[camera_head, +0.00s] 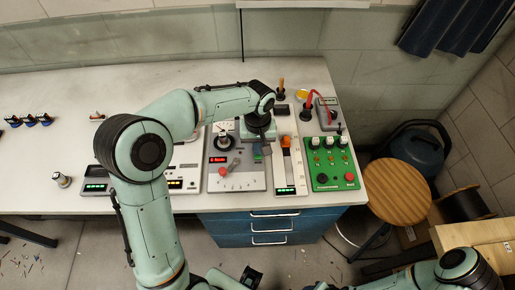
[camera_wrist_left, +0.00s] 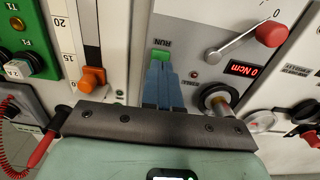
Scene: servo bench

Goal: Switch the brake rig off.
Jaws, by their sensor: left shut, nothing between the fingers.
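The brake rig is a grey panel (camera_head: 247,181) with a red-lit display (camera_head: 218,160) and a red-knobbed lever (camera_head: 222,171). In the left wrist view its green switch (camera_wrist_left: 160,54) is marked RUN. The display (camera_wrist_left: 244,70) appears to read 0 Ncm, and a small red light (camera_wrist_left: 193,75) sits between it and the switch. My left gripper (camera_head: 262,151) is over the panel's right side. Its blue fingers (camera_wrist_left: 164,82) are shut and empty, tips right at the switch; I cannot tell whether they touch. My right arm is at the bottom right; its fingers cannot be made out.
An orange slider (camera_head: 286,142) on a narrow scale unit stands right of the rig, then a green panel (camera_head: 325,183) with knobs and a red button. A black knob (camera_head: 222,141) stands up from the rig. The bench (camera_head: 48,90) is mostly clear at the left.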

